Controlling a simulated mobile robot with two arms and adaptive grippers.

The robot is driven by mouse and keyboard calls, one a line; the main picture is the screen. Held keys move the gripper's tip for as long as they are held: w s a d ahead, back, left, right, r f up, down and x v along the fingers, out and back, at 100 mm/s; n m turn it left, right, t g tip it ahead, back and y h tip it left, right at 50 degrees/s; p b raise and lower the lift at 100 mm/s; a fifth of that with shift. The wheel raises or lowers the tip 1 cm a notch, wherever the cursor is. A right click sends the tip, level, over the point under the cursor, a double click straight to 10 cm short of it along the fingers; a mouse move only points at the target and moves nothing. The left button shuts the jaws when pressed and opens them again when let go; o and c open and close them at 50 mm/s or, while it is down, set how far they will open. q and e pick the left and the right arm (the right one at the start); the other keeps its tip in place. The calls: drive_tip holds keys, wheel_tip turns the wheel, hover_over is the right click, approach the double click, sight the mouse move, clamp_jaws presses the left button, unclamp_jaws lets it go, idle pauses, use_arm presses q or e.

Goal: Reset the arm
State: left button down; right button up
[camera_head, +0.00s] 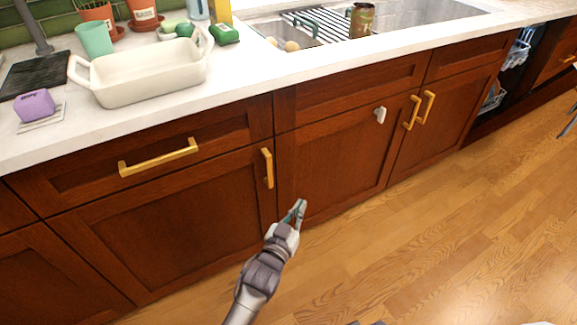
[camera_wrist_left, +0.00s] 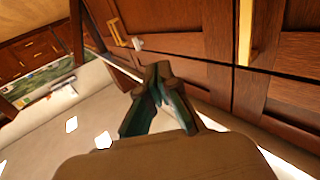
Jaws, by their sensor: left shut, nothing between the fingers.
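My left gripper (camera_head: 297,212) is in the lower middle of the head view, in front of the dark red-brown cabinet doors. Its arm comes up from the bottom edge. In the left wrist view the gripper (camera_wrist_left: 155,80) shows dark green fingers with their tips together. Nothing is between them. It is apart from the gold handles. My right gripper is in neither view.
Cabinets with gold handles (camera_head: 158,158) line the counter. On the white counter are a white baking dish (camera_head: 150,85), a green cup (camera_head: 95,39) and a purple sponge (camera_head: 35,105). A sink (camera_head: 410,14) is behind. The wooden floor (camera_head: 430,240) at right is clear.

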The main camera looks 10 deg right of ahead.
use_arm(q)
drive_tip(key=s+a+f+n+g+y, duration=0.2)
drive_tip(key=s+a+f+g+y, duration=0.2)
drive_tip(key=s+a+f, duration=0.65)
drive_tip(key=s+a+f+n+g+y, duration=0.2)
drive_tip(key=s+a+f+g+y, duration=0.4)
drive_tip(key=a+f, duration=0.7)
drive_tip(key=s+a+f+g+p, duration=0.1)
drive_tip(key=s+a+p, duration=0.3)
drive_tip(key=s, duration=0.6)
drive_tip(key=s+a+f+g+p, duration=0.1)
drive_tip(key=s+a+p, duration=0.3)
drive_tip(key=s+p, duration=0.3)
drive_tip(key=s+a+f+g+p, duration=0.1)
drive_tip(key=s+a+p, duration=0.3)
drive_tip(key=s, duration=0.9)
drive_tip(key=shift+f+n+g+p, duration=0.3)
drive_tip(key=shift+f+g+p, duration=0.15)
drive_tip(key=shift+p, duration=0.55)
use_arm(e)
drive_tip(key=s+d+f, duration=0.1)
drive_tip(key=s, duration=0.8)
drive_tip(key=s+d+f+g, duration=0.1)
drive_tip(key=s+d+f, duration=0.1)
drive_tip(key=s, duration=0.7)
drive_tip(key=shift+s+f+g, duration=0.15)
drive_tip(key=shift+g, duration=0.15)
